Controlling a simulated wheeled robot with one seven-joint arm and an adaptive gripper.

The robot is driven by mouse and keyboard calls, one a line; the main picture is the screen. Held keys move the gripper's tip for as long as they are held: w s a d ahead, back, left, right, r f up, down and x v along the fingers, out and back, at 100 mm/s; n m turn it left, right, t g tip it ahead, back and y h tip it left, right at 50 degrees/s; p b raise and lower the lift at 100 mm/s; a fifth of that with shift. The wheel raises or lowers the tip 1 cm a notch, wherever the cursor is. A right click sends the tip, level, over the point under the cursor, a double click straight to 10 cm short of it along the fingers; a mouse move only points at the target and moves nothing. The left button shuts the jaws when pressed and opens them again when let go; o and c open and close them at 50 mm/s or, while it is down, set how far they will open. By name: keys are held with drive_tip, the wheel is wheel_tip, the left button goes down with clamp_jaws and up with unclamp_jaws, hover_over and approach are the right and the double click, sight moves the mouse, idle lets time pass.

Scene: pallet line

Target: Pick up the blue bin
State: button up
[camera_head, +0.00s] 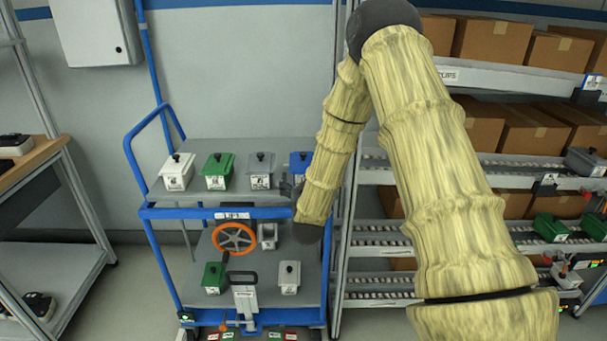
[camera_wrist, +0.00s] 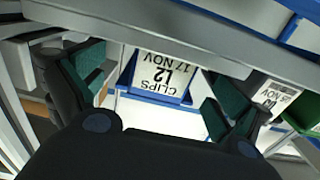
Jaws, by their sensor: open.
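The blue bin (camera_head: 300,160) stands at the right end of the cart's upper shelf, partly hidden by my arm. In the wrist view, which looks upside down, the blue bin (camera_wrist: 188,97) shows a white label reading CLIPS, L2, 17 NOV. My gripper (camera_wrist: 158,82) is open, with one teal-padded finger towards each side of the bin in that view. I cannot tell whether either pad touches it. In the head view my gripper (camera_head: 291,189) is a small dark shape just in front of the bin, mostly hidden by my forearm.
A grey bin (camera_head: 260,170), a green bin (camera_head: 218,171) and a white bin (camera_head: 178,171) stand left of it. The cart's lower shelf (camera_head: 255,303) holds an orange wheel (camera_head: 234,237) and more bins. A flow rack (camera_head: 375,240) with boxes stands right.

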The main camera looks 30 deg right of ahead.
drive_tip(key=shift+p+x, duration=0.5)
drive_tip(key=shift+x, duration=2.55)
drive_tip(key=shift+a, duration=0.1)
drive_tip(key=shift+r, duration=0.2)
drive_tip(key=c, duration=1.3)
